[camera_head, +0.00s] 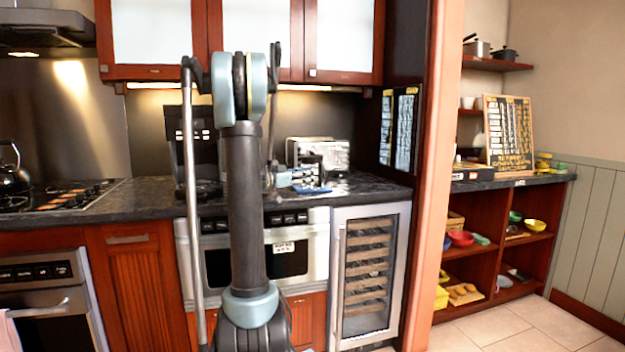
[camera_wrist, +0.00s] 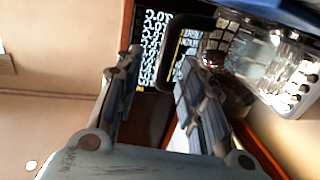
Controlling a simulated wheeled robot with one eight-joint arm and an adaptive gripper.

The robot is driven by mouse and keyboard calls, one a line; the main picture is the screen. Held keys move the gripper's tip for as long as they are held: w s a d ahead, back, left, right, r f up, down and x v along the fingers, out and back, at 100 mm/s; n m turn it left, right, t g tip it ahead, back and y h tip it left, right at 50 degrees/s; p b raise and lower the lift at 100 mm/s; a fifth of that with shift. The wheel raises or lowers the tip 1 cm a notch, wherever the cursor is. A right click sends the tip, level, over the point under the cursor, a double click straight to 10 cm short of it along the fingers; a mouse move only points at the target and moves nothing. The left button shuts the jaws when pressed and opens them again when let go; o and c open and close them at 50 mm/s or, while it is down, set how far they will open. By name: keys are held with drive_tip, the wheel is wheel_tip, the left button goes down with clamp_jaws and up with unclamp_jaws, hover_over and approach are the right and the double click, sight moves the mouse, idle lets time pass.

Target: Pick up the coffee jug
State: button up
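A black coffee machine (camera_head: 204,150) stands on the counter in the head view. My arm hides part of it, and the spot under its top is too dark to tell what stands there. In the head view the gripper is small, in front of the shiny toaster-like appliance, to the right of the coffee machine.
The shiny appliance (camera_head: 330,153) stands on the dark counter (camera_head: 372,187) and also shows in the wrist view (camera_wrist: 262,62). A blue flat thing (camera_head: 312,190) lies near the gripper. A dark board with lettering (camera_head: 400,130) hangs at right. A kettle (camera_head: 13,170) sits on the stove at left.

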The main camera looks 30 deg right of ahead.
sight(320, 183)
drive_tip(key=shift+w+d+r, duration=0.1)
drive_tip(key=shift+d, duration=1.45)
drive_tip(key=shift+w+d+r, duration=0.1)
drive_tip(key=shift+d, duration=1.4)
drive_tip(key=shift+c, duration=0.6)
clamp_jaws()
